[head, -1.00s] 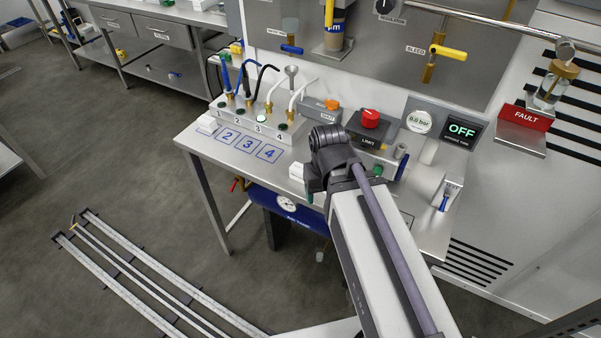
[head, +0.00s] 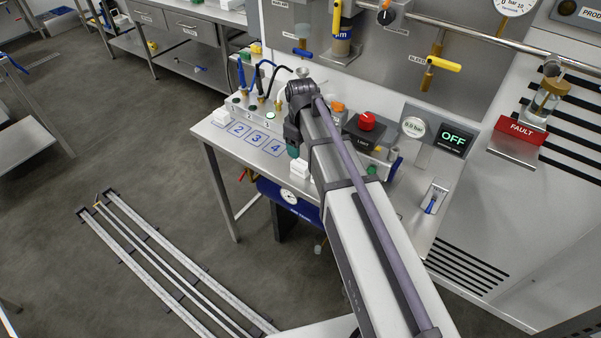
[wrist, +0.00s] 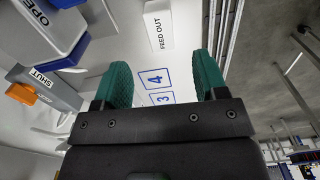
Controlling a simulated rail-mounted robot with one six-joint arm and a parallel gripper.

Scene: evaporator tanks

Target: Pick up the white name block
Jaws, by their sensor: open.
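A white name block (wrist: 159,24) lettered FEED OUT lies on the steel bench, at the top of the wrist view. It is ahead of my fingertips and roughly between their lines, apart from both. My gripper (wrist: 160,64) is open and empty, with two green ribbed fingers. In the head view a white block (head: 299,171), probably the same one, sits on the bench right below my wrist. My arm covers most of my gripper there; only a bit of green shows. A second white block (head: 221,117) sits at the bench's left end, beside the numbered squares (head: 255,139).
Behind my arm stand the grey valve manifold (head: 250,105) with hoses and the box with a red knob (head: 366,121). An OPEN/SHUT fitting with an orange part (wrist: 22,93) is close on the left in the wrist view.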

